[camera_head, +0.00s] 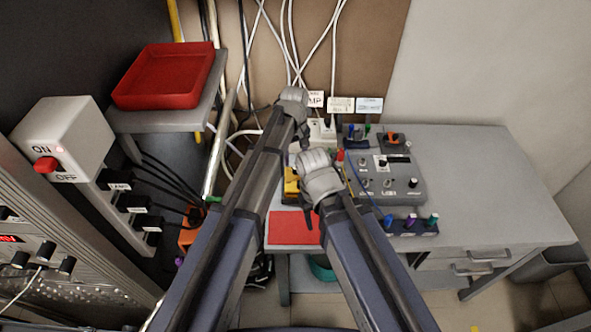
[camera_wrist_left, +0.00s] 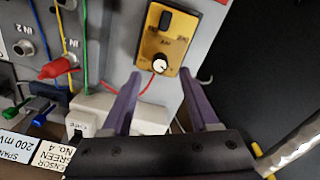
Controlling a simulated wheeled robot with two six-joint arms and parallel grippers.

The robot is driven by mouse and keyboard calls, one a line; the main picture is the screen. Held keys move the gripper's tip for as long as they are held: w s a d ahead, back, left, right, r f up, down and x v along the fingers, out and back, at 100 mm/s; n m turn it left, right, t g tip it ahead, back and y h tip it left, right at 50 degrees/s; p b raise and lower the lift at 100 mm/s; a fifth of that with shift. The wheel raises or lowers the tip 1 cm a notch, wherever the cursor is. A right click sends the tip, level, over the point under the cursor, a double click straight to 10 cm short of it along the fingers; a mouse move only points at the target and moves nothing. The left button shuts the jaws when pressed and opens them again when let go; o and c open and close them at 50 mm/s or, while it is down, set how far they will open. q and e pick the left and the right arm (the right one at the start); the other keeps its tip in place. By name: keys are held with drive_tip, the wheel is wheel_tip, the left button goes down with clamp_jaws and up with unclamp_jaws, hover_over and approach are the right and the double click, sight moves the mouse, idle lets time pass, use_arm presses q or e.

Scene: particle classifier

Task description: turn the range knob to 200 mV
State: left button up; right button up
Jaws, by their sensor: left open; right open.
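In the left wrist view a yellow box (camera_wrist_left: 168,36) carries a round white-topped knob (camera_wrist_left: 160,63) near its lower edge and a black switch. The small print around the knob is too blurred to read. My left gripper (camera_wrist_left: 161,74) is open. Its two purple fingers point at the box, with the knob between their tips in the picture; I cannot tell whether they touch it. In the head view the yellow box (camera_head: 291,186) is partly hidden by my arms. My left gripper's fingers are hidden there. My right gripper (camera_head: 318,178) is open, beside the yellow box.
A grey instrument panel (camera_head: 402,181) with knobs and plugs lies right of the grippers. A label card (camera_wrist_left: 17,145) reads "SPAN 200 mV". A red mat (camera_head: 290,229) lies in front. Cables run behind my left arm. The right side of the desk (camera_head: 490,185) is clear.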

sight(296, 168)
use_arm(q)
wheel_tip(296, 168, down, 4)
drive_tip(key=b, duration=0.3)
drive_tip(key=shift+f, duration=0.25)
use_arm(e)
wheel_tip(296, 168, down, 4)
drive_tip(key=shift+f, duration=0.25)
use_arm(q)
drive_tip(key=shift+r, duration=0.1)
clamp_jaws()
